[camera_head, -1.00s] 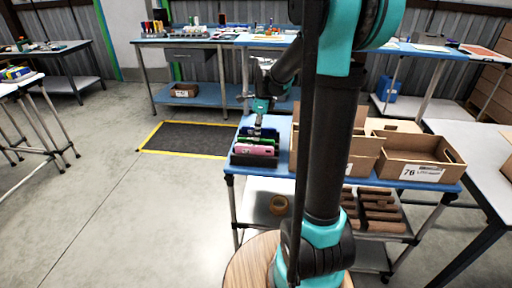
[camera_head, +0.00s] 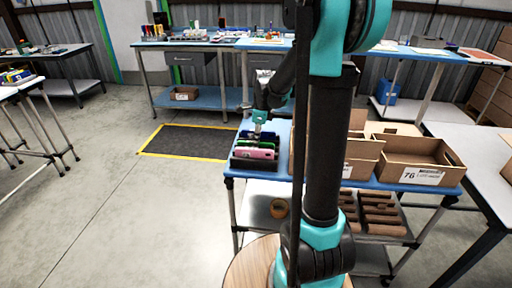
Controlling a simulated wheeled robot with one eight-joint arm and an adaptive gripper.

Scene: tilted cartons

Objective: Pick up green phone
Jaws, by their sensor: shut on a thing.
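The green phone (camera_head: 271,149) stands on edge in a dark rack (camera_head: 240,163) on the near blue-topped cart, mostly hidden behind a pink phone (camera_head: 254,154). A blue phone (camera_head: 265,136) stands farther back in the same rack. My gripper (camera_head: 257,135) points down into the rack from above and is shut on the green phone's upper edge. The fingertips are small in the picture, and the contact is hard to make out. I cannot tell whether the phone is clear of the rack.
Open cardboard cartons (camera_head: 420,174) stand to the right of the rack on the cart. My own arm hides part of the cart's middle. The lower shelf holds a tape roll (camera_head: 280,208) and brown blocks (camera_head: 380,213). The floor to the left is clear, with a yellow-edged dark mat (camera_head: 190,142).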

